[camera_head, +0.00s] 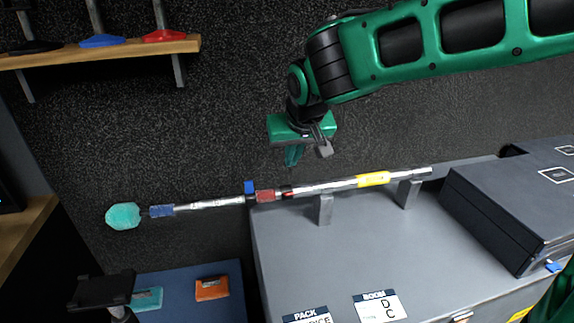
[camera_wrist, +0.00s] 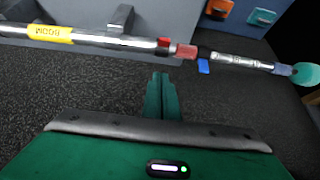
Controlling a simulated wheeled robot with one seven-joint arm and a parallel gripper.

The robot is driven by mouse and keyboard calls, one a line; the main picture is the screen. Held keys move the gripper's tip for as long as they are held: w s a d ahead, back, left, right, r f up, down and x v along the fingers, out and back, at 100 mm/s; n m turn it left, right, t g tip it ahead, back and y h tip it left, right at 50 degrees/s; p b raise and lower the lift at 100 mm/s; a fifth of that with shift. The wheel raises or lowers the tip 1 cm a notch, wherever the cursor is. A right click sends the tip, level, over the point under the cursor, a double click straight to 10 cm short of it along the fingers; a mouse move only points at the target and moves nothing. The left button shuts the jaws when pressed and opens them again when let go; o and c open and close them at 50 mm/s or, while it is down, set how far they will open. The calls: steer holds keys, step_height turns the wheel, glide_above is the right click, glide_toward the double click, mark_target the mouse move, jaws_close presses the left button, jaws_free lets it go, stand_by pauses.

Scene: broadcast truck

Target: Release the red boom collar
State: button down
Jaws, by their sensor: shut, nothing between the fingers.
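The silver boom pole (camera_head: 330,186) with a yellow label lies across two grey supports on a grey case, its left part jutting past the case edge. The red collar (camera_head: 265,196) sits around the pole beside a blue tab (camera_head: 250,188). In the wrist view the red collar (camera_wrist: 186,51) and blue tab (camera_wrist: 204,66) lie beyond my fingertips. A second, blue collar (camera_head: 161,210) is near the teal tip (camera_head: 123,215). My gripper (camera_head: 294,162) points down above the pole, apart from the collar. Its green fingers (camera_wrist: 160,76) are shut and empty.
A dark grey box (camera_head: 520,205) stands on the case at the right. Cards (camera_head: 380,306) lie at its front. A wooden shelf (camera_head: 100,52) is at upper left. Orange and teal items lie on a blue surface (camera_head: 185,290) below. The air around my gripper is clear.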

steer(key=shift+v, duration=1.1)
steer(key=shift+s+f, duration=0.1)
steer(key=shift+s, duration=0.05)
